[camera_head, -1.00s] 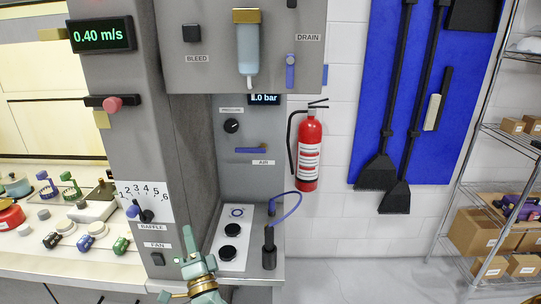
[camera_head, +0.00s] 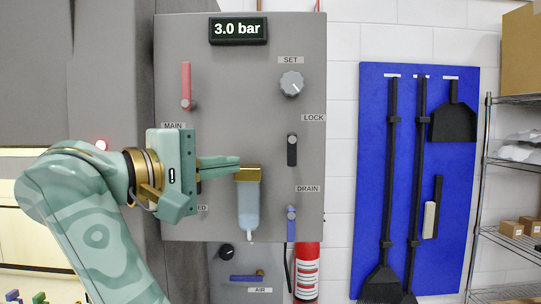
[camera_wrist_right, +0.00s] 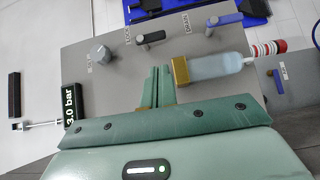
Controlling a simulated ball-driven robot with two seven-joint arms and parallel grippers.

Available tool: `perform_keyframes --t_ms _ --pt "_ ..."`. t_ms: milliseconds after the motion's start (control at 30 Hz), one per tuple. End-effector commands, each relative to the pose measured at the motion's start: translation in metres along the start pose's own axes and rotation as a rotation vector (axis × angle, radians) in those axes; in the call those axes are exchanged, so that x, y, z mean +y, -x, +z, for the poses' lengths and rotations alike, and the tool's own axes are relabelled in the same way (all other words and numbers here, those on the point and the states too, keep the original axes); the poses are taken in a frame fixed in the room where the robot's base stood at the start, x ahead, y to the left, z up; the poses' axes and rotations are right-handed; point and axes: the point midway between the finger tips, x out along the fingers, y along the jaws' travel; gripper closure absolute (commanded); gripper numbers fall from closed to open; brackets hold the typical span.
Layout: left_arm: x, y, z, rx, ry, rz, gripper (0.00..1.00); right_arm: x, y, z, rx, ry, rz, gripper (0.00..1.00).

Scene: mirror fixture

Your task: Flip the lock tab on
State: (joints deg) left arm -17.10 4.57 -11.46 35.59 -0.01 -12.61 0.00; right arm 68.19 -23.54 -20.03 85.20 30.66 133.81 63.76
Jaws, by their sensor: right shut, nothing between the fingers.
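The lock tab (camera_head: 292,151) is a small black lever on the grey panel, below the LOCK label (camera_head: 313,118). It hangs roughly vertical in the head view. In the right wrist view the tab (camera_wrist_right: 151,38) is just beyond the fingertips. My right gripper (camera_head: 238,162) is shut and empty in front of the panel. It points right, left of the lock tab, with a visible gap between them. Its fingers (camera_wrist_right: 160,72) also show in the right wrist view. My left gripper is not in view.
Near the fingers are the brass-topped filter bowl (camera_head: 248,203), the blue drain lever (camera_head: 291,221) and the SET knob (camera_head: 291,83). A red lever (camera_head: 186,84) is at upper left. The display (camera_head: 238,29) reads 3.0 bar. A fire extinguisher (camera_head: 307,270) is below right.

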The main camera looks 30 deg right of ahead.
Motion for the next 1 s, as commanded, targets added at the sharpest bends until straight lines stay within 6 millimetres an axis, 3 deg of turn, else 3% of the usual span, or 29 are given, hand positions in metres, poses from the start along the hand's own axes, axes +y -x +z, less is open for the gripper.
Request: perform_keyframes --t_ms 333,700,1000 --pt "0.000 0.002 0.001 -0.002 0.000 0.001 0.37 -0.001 -0.009 0.000 -0.004 0.008 0.002 1.00" --pt "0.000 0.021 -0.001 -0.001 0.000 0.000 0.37 0.002 -0.074 0.001 -0.007 0.009 0.005 1.00" --pt "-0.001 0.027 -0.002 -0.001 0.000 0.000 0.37 0.000 -0.100 0.000 -0.004 0.009 0.005 1.00"
